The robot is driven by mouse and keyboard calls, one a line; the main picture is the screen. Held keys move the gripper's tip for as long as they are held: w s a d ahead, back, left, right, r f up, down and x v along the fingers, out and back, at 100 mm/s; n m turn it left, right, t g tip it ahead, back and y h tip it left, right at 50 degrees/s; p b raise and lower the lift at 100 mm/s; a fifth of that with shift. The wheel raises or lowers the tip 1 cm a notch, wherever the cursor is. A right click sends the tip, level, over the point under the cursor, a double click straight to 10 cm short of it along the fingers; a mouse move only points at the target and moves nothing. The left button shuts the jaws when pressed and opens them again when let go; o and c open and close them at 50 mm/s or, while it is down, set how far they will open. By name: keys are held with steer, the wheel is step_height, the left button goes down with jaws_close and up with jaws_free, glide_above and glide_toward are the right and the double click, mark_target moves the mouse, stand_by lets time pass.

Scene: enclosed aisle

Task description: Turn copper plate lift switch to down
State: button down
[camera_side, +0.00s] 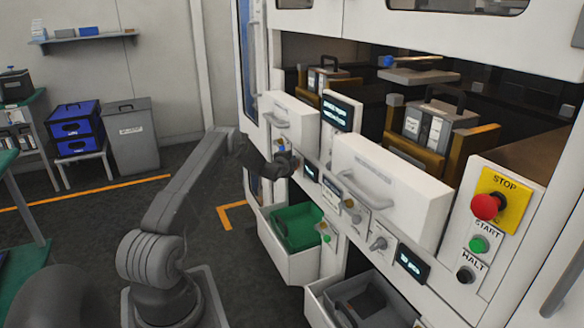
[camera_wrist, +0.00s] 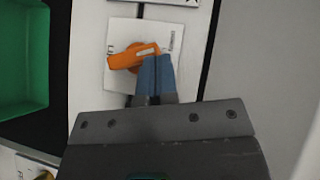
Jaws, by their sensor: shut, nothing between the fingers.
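An orange rotary switch (camera_wrist: 127,60) sits on a white plate (camera_wrist: 118,81) in the wrist view. Its handle lies roughly across the picture, with a pale mark at the right end. Small lettering stands at the plate's left and right edges, too blurred to read surely. I cannot confirm from the labels that this is the copper plate lift switch. My gripper (camera_wrist: 157,75) is shut and empty, its blue fingertips just below the handle's right end; I cannot tell whether they touch it. In the side view my gripper (camera_side: 281,149) is at the panel front and hides this switch.
A green bin (camera_side: 291,242) sits in an open lower drawer. White drawers with handles (camera_side: 372,186) jut out beside the gripper. Other panel knobs (camera_side: 378,243) and a red stop button (camera_side: 485,206) are to the right. The floor in front is clear.

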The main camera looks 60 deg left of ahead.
steer(key=s+d+r+n+h, duration=0.1)
steer(key=s+d+r, duration=0.5)
steer(key=d, duration=0.4)
steer(key=w+a+f, duration=0.5)
steer(key=w+a, duration=0.1)
steer(key=a, duration=0.4)
steer(key=shift+f+g, duration=0.3)
stand_by(0.5)
